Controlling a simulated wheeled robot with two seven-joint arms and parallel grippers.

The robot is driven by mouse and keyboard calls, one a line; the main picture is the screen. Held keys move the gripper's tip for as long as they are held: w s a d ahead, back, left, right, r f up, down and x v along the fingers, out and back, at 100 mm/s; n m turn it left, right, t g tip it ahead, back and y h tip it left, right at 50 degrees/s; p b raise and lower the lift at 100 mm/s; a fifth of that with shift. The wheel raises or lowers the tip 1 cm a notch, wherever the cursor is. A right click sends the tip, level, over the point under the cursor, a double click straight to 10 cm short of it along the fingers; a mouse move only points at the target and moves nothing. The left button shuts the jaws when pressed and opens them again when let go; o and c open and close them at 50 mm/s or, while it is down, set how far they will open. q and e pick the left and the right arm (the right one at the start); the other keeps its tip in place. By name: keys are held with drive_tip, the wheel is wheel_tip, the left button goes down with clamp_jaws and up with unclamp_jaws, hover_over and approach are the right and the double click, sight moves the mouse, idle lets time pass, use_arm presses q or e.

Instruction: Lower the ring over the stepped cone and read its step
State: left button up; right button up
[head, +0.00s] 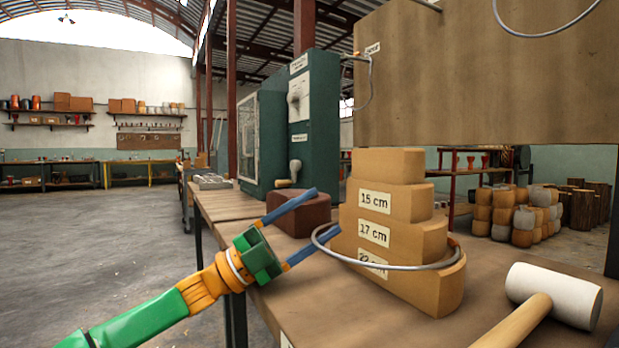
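The stepped cone (400,235) is a tan block with steps narrowing upward, standing on the bench. Its labels read 15 cm, 17 cm and, partly covered, what looks like 22 cm. A thin grey metal ring (400,267) goes around the cone's lower part and crosses the lowest label. Its left side stands out from the cone. I cannot tell whether it rests on a step. My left gripper (327,210), green with blue fingers, is just left of the cone. Its fingers are spread apart, with the lower fingertip close to the ring's left side. My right gripper is out of view.
A white-headed mallet (553,297) lies at the bench's front right. A dark brown block (298,215) sits behind my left fingers, near a green cabinet (312,120). A brown board (480,80) hangs above the cone, with wire hoops by it.

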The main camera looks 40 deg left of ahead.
use_arm(q)
drive_tip(key=s+d+r+b, duration=0.1)
drive_tip(key=s+d+r, duration=0.7)
drive_tip(key=s+r, duration=0.3)
wheel_tip(320, 180, up, 2)
drive_tip(key=shift+s+b, duration=0.3)
drive_tip(key=shift+b, duration=0.1)
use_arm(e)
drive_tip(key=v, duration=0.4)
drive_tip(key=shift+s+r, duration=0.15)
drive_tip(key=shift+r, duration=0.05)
